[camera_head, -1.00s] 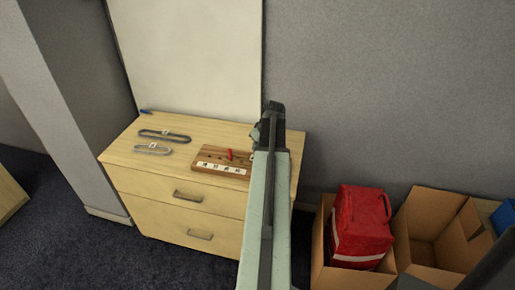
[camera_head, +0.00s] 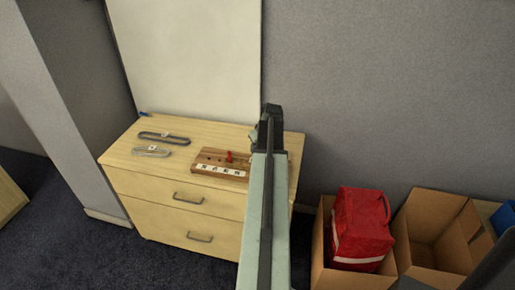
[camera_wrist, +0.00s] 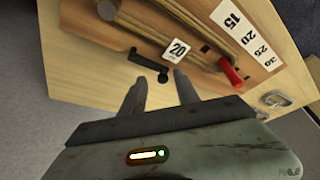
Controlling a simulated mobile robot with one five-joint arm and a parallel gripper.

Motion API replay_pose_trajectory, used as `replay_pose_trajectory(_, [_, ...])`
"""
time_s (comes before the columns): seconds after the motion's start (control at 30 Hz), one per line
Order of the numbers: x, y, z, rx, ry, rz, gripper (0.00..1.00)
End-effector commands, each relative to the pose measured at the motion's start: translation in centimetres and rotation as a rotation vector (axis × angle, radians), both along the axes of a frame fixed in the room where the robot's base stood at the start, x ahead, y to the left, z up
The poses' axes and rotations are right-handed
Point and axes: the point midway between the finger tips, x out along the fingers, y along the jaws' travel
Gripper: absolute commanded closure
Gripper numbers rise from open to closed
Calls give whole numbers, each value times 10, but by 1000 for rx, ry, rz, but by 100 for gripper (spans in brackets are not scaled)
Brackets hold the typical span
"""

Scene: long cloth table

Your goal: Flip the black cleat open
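The black cleat (camera_wrist: 148,62) shows in the wrist view as a small dark lever with a round end, beside the white label marked 20. My gripper (camera_wrist: 158,84) is open, with its two fingers apart and empty. The cleat's round end lies just beyond and between the fingertips; I cannot tell whether they touch. The red cleat (camera_wrist: 231,73) stands to the right on the brown wooden board (camera_wrist: 262,50). In the head view the board (camera_head: 205,158) and red cleat (camera_head: 229,156) lie left of my gripper (camera_head: 268,112), and my arm hides the board's right part.
The board sits on a pale wooden drawer cabinet (camera_head: 150,188). A dark loop (camera_head: 163,137) and a grey loop (camera_head: 151,152) lie to its left, with bare top between. A wall stands behind. A red bag (camera_head: 360,226) in a cardboard box is on the right.

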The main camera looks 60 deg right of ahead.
Motion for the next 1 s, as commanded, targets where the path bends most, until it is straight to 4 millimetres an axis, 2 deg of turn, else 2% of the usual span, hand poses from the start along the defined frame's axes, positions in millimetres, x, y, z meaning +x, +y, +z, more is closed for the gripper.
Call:
replay_pose_trajectory(0.2, [1, 1, 1, 0, -2, 2, 63])
replay_pose_trajectory(0.33, [-1, 3, 10, 1, -3, 2, 63])
replay_pose_trajectory(0.7, [-23, 14, 70, 1, -2, 1, 63])
replay_pose_trajectory(0.8, [-26, 15, 75, 1, -2, 2, 63])
replay_pose_trajectory(1.0, [-26, 15, 72, 1, -2, 2, 63])
